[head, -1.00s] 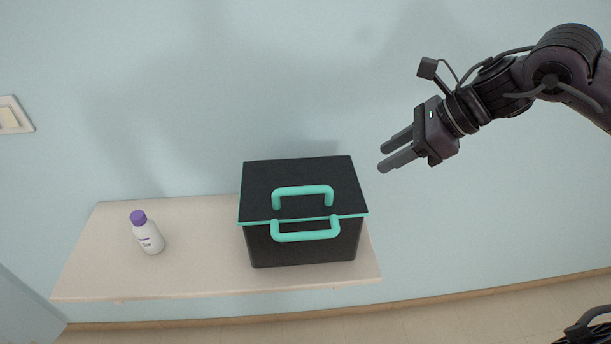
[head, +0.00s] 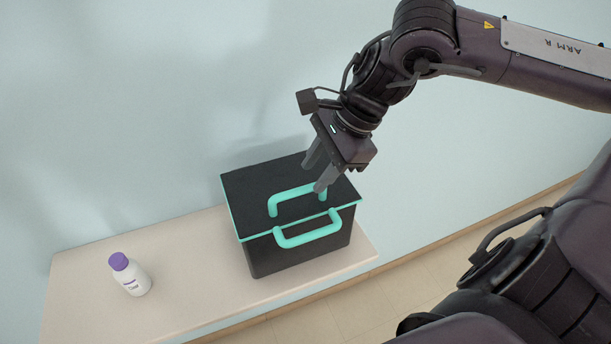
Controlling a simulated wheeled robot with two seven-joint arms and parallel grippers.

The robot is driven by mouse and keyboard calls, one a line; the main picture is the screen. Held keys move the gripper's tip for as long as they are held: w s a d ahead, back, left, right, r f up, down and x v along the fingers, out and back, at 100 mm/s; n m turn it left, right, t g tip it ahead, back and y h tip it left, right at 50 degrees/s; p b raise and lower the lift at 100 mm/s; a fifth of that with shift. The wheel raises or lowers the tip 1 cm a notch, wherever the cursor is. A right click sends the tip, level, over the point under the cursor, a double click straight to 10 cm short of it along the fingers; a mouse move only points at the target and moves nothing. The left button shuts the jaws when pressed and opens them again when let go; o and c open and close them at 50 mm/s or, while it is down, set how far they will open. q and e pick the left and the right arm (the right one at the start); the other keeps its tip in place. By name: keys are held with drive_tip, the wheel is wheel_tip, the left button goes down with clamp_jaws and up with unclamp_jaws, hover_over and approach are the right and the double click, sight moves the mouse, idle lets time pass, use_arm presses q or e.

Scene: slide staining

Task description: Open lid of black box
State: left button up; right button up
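The black box (head: 300,258) stands on a pale shelf with its lid (head: 255,188) closed. A teal handle (head: 291,193) rises from the lid, and a second teal handle (head: 306,236) is on the front wall. My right gripper (head: 314,178) points down over the right part of the lid, its fingers apart and overlapping the right end of the lid handle in the picture. I cannot tell whether the fingers touch the handle; nothing is seen held between them. My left gripper is out of view.
A white bottle with a purple cap (head: 130,275) stands on the shelf (head: 195,270) left of the box. The shelf between them is clear. A pale blue wall (head: 120,110) is right behind the shelf.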

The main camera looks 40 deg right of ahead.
sight(302, 188)
drive_tip(key=x, duration=0.3)
drive_tip(key=shift+w+a, duration=0.1)
drive_tip(key=shift+a, duration=0.05)
drive_tip(key=shift+w+a+f, duration=0.1)
drive_tip(key=shift+a+f, duration=0.05)
drive_tip(key=shift+f, duration=0.2)
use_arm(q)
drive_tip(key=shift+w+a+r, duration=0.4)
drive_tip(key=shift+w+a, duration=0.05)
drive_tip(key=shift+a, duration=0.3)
use_arm(e)
drive_tip(key=c, duration=0.7)
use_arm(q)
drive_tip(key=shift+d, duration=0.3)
use_arm(e)
clamp_jaws()
